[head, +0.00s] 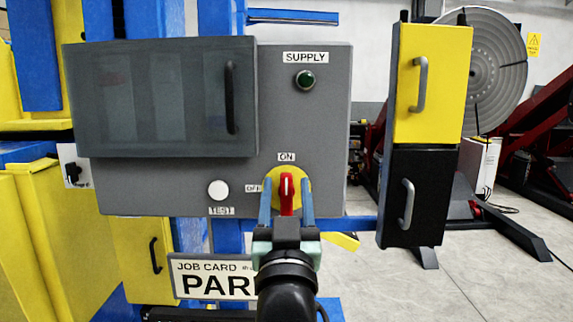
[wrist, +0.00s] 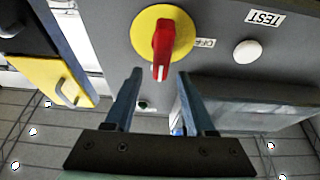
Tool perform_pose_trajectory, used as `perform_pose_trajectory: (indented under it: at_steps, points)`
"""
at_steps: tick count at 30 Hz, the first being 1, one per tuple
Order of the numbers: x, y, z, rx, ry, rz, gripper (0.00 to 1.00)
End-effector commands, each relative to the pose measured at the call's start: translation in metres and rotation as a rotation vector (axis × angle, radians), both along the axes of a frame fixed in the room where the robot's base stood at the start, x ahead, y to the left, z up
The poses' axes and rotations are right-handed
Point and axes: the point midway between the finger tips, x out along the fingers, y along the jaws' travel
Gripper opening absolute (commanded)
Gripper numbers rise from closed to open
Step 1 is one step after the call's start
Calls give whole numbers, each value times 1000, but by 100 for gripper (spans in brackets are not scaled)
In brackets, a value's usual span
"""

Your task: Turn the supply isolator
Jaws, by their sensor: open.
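The supply isolator has a red handle (head: 287,204) on a round yellow plate (head: 272,181), low on the right of the grey panel. The handle stands upright, its white mark toward the ON label (head: 286,156); OFF (head: 252,188) is at its left. My gripper (head: 286,186) is open, with one blue finger on each side of the handle in the head view. In the wrist view, which is upside down, the red handle (wrist: 163,42) lies between and just beyond the fingertips (wrist: 160,73). Contact does not show. The handle's lower part is partly hidden by my gripper.
A dark green SUPPLY lamp (head: 304,79) and a white TEST button (head: 218,190) are on the panel. A grey cover (head: 165,100) with a black handle juts out at upper left. A yellow and black cabinet (head: 432,85) stands close at right. A job card (head: 215,279) hangs below.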

Motion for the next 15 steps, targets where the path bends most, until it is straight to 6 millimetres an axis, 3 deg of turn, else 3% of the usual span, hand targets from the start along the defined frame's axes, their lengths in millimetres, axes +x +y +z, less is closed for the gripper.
perform_pose_trajectory:
  at_steps: [6,15]
  points:
    - [17,0,9,1,0,0,55]
    - [20,0,8,1,0,0,55]
